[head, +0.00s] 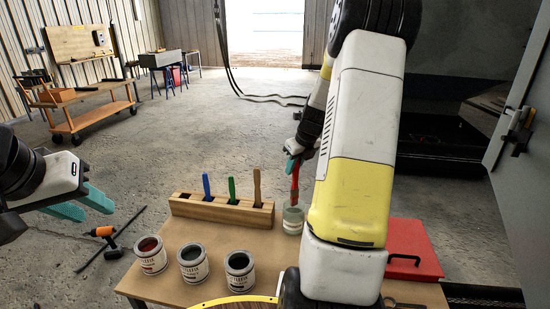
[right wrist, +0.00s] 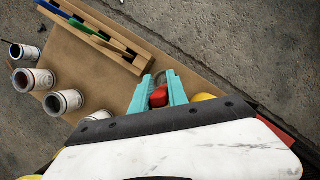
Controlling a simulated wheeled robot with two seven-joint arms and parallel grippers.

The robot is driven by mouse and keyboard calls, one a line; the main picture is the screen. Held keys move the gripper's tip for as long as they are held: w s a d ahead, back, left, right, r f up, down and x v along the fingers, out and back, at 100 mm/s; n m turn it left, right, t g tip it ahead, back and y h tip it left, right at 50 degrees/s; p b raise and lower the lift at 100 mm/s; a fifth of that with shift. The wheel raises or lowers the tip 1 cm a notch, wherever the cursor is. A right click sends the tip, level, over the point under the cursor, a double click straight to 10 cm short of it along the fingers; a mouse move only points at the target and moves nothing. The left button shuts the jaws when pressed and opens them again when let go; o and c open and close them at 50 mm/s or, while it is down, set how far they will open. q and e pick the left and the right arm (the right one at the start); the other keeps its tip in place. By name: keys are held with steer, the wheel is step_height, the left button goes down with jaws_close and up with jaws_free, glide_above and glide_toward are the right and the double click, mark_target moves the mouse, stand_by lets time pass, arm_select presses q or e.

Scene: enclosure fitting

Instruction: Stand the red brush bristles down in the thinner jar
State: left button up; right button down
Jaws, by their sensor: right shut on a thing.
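The red brush (head: 295,185) is upright in the head view, its lower end at the mouth of the glass thinner jar (head: 293,220). I cannot tell whether the bristles are inside or just above the rim. My right gripper (head: 294,165) is shut on the top of the red brush, above the jar. In the right wrist view the brush's red end (right wrist: 158,97) shows between the teal fingers, which hide most of the jar. My left gripper (head: 92,205) is open and empty, left of the table.
A wooden brush holder (head: 222,210) with blue, green and brown brushes stands left of the jar. Several paint cans (head: 193,263) stand at the table's front left. A red case (head: 413,250) lies at the right, partly behind my arm.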

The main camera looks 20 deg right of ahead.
mark_target(293, 183)
steer(key=shift+f, duration=3.35)
steer(key=c, duration=1.2)
jaws_free()
steer(key=v, duration=0.7)
steer(key=shift+s+r, duration=0.2)
steer(key=shift+r, duration=0.1)
